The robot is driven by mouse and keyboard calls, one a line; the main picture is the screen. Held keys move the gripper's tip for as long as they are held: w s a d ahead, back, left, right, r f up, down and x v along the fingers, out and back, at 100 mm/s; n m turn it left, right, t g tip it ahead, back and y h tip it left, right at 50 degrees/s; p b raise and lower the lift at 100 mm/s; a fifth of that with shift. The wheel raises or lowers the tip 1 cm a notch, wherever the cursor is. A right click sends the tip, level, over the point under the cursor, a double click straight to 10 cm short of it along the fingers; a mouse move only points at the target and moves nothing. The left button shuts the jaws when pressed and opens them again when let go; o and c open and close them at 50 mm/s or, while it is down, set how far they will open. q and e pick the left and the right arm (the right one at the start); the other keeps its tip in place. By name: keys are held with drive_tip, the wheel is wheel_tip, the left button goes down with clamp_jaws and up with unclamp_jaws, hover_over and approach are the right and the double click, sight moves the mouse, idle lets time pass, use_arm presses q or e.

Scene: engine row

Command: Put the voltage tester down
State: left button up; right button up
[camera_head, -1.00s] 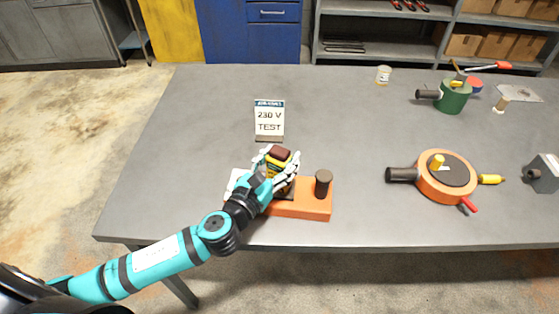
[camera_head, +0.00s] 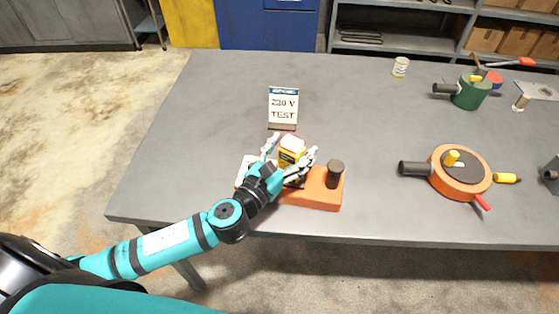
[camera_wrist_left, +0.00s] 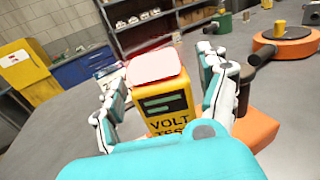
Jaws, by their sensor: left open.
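The voltage tester (camera_head: 291,156) is a small yellow and black box, lettered "VOLT" in the left wrist view (camera_wrist_left: 162,108). Its top looks pale with a red rim. It appears upright at the orange block (camera_head: 318,190) with a dark post (camera_head: 335,173); its bottom is hidden, so I cannot tell exactly what it rests on. My left gripper (camera_head: 290,153) is open, with its fingers on either side of the tester. In the left wrist view a gap shows between the left finger and the box. My right gripper is not in view.
A "230 V TEST" sign (camera_head: 283,106) stands behind the tester. An orange round device (camera_head: 462,176) with a black spout and a green device (camera_head: 470,92) stand to the right. A small can (camera_head: 400,67) is at the back. The grey tabletop (camera_head: 215,115) is clear at left.

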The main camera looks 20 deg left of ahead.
use_arm(q)
drive_tip(key=b+v, duration=0.3)
drive_tip(key=v, duration=0.8)
drive_tip(key=shift+s, duration=0.35)
drive_tip(key=shift+a, duration=0.1)
